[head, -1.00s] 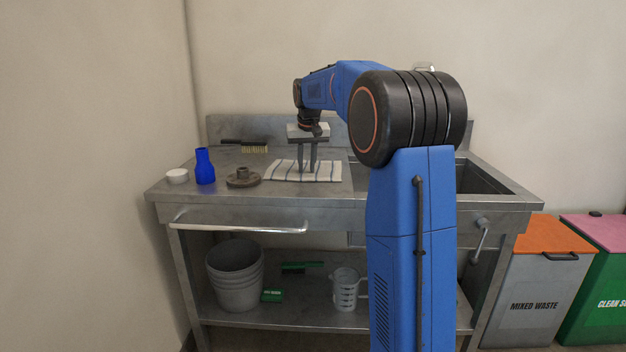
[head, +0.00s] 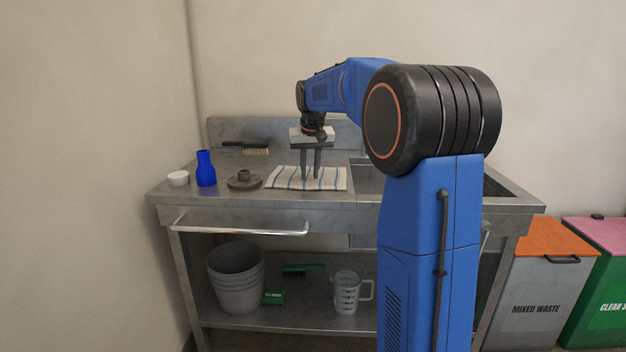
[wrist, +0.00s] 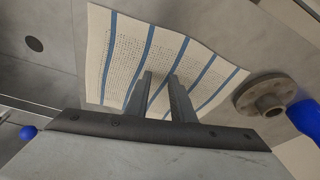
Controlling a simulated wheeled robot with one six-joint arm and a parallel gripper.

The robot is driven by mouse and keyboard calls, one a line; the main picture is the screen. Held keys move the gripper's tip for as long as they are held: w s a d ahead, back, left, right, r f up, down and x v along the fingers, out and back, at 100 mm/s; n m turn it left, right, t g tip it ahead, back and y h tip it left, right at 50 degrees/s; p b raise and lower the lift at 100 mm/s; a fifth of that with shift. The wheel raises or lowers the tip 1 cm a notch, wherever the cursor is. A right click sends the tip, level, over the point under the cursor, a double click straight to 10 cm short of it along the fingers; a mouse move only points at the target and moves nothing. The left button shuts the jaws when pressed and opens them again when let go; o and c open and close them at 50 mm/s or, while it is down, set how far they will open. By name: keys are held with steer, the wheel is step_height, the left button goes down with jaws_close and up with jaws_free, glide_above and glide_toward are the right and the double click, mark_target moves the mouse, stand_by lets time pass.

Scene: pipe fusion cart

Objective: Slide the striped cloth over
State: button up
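The striped cloth (head: 333,181), off-white with blue stripes, lies flat on the steel worktop, left of the sink. It fills the middle of the wrist view (wrist: 118,62), its edges slightly wavy. My gripper (head: 311,178) points down over the cloth's middle. In the wrist view my gripper (wrist: 161,75) has its two fingers parted by a modest gap, with only cloth visible between them. The tips look at or just above the cloth; I cannot tell whether they touch it.
Left of the cloth stand a brown flange (head: 244,180), a blue bottle (head: 206,170) and a white round tub (head: 178,178). A brush (head: 256,151) lies behind. The sink (head: 370,178) opens to the right. Bare worktop shows in front of the brush.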

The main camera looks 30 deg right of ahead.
step_height(320, 180, up, 7)
steer(key=shift+f, duration=0.15)
stand_by(0.6)
steer(key=shift+n, duration=0.5)
steer(key=s+a, duration=0.2)
steer(key=s, duration=0.1)
steer(key=s+a, duration=0.2)
steer(key=s, duration=0.1)
steer(key=s+a+f, duration=0.1)
steer(key=s+a, duration=0.1)
steer(key=s, duration=0.2)
steer(key=shift+s+a, duration=0.1)
steer(key=shift+a, duration=0.3)
steer(key=s+a+f+n, duration=0.1)
steer(key=s+a+f, duration=0.3)
steer(key=s, duration=0.6)
steer(key=s+a+f+n+t, duration=0.1)
steer(key=s+a+f, duration=0.2)
steer(key=s+f, duration=0.6)
steer(key=s+a+f+n+y, duration=0.1)
steer(key=s+a+f, duration=0.3)
steer(key=s, duration=0.9)
step_height(320, 180, down, 3)
steer(key=shift+a+r+t, duration=0.1)
steer(key=shift+a+t, duration=0.2)
steer(key=shift+a, duration=0.05)
